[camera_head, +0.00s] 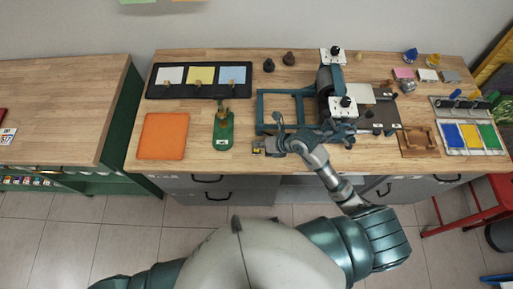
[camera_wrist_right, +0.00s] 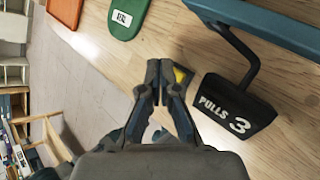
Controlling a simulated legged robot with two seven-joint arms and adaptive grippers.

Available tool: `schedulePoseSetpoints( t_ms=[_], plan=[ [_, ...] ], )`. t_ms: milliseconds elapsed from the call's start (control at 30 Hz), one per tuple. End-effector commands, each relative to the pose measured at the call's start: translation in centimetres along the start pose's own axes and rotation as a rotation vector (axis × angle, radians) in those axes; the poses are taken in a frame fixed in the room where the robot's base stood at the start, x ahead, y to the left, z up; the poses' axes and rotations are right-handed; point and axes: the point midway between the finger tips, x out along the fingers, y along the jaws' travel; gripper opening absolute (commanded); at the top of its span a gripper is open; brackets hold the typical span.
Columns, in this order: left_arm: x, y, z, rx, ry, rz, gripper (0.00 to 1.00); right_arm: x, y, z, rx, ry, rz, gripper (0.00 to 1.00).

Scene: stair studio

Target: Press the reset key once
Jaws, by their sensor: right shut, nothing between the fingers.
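A small dark block with a yellow face (camera_wrist_right: 181,75) sits at the table's front edge, partly hidden behind my right fingertips; it also shows in the head view (camera_head: 258,150). It may be the reset key, but I can read no label on it. My right gripper (camera_wrist_right: 160,68) is shut and empty, with its fingertips in front of the block in the wrist view. I cannot tell whether they touch it. In the head view, the right gripper (camera_head: 267,146) is at the front edge, beside the block. My left gripper is out of view.
A black sign reading "PULLS 3" (camera_wrist_right: 233,105) hangs on a bent arm right of the gripper. A green base with a label (camera_wrist_right: 127,18) lies to the left. The teal press frame (camera_head: 283,93), orange mat (camera_head: 162,136) and dark three-card tray (camera_head: 200,92) stand on the table.

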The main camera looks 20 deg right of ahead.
Motion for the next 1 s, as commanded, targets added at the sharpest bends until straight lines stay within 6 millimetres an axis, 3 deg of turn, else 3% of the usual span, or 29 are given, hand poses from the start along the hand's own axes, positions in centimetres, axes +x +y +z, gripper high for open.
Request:
schedulePoseSetpoints(
  t_ms=[1000],
  plan=[
    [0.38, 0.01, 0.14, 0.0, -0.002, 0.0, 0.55, 0.65, -0.45, -0.58, 0.0, 0.0, 0.0, 0.0]
  ],
)
